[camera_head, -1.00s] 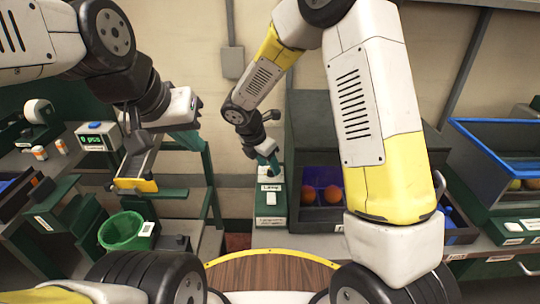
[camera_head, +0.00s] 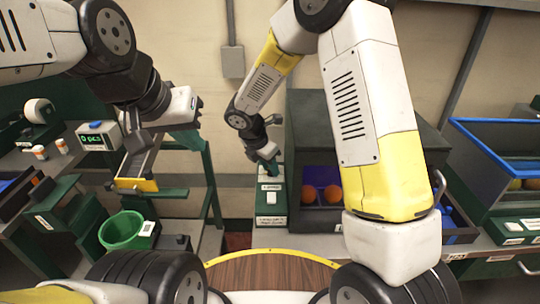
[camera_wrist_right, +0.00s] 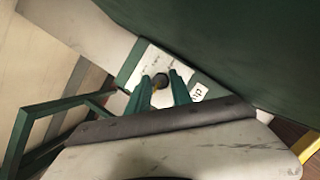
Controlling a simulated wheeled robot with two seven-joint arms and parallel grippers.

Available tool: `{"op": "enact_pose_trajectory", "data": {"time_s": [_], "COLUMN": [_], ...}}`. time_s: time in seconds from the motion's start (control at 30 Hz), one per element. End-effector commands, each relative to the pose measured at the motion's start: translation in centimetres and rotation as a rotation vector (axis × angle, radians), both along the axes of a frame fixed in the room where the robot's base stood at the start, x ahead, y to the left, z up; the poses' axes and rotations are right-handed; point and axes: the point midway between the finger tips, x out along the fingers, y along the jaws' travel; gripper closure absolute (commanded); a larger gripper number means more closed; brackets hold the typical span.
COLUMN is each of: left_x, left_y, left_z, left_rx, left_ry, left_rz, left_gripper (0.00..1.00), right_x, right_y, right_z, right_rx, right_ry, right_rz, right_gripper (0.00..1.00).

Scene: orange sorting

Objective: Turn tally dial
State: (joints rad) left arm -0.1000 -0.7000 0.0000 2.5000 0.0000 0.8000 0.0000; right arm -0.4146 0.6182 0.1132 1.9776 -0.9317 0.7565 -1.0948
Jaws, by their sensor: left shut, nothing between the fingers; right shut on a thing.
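The tally dial (camera_wrist_right: 159,80) is a small dark round knob on a white plate, seen between my right fingers in the right wrist view. My right gripper (camera_wrist_right: 160,90) is shut on it, one green finger on each side. In the head view my right gripper (camera_head: 272,162) reaches down onto the top of the green dial box (camera_head: 263,209), which hides the knob there. The box has white labels too small to read surely. My left gripper (camera_head: 198,106) is shut and empty, raised in the air at the left, well away from the dial.
A bin with oranges in blue compartments (camera_head: 308,216) stands right of the dial box. A green bucket (camera_head: 122,231) and a small counter box with a green display (camera_head: 97,136) are at the left. A blue-rimmed crate (camera_head: 490,124) is at the far right.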

Motion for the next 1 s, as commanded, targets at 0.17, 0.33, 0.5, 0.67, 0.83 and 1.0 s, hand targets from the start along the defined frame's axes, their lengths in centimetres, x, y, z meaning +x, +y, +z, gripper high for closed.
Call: {"op": "enact_pose_trajectory", "data": {"time_s": [0.17,0.33,0.5,0.67,0.83,1.0], "left_x": [0.00,0.00,0.00,0.00,0.00,0.00], "left_y": [0.00,0.00,0.00,0.00,0.00,0.00], "left_z": [0.00,0.00,0.00,0.00,0.00,0.00], "left_rx": [0.000,0.000,0.000,0.000,0.000,0.000], "left_ry": [0.000,0.000,0.000,0.000,0.000,0.000], "left_rz": [0.000,0.000,0.000,0.000,0.000,0.000], "left_gripper": [1.00,1.00,1.00,1.00,1.00,1.00], "right_x": [0.04,0.13,0.19,0.28,0.40,0.52], "right_y": [0.10,0.14,0.21,0.26,0.27,0.30], "right_z": [-0.02,0.01,-0.01,-0.02,-0.02,-0.02], "right_rx": [0.000,0.000,0.000,0.000,0.000,0.001], "right_ry": [0.000,0.000,0.000,0.000,0.000,0.000], "right_rz": [-0.058,-0.171,-0.323,-0.475,-0.638,-0.799], "right_gripper": [1.00,1.00,1.00,1.00,1.00,1.00]}}
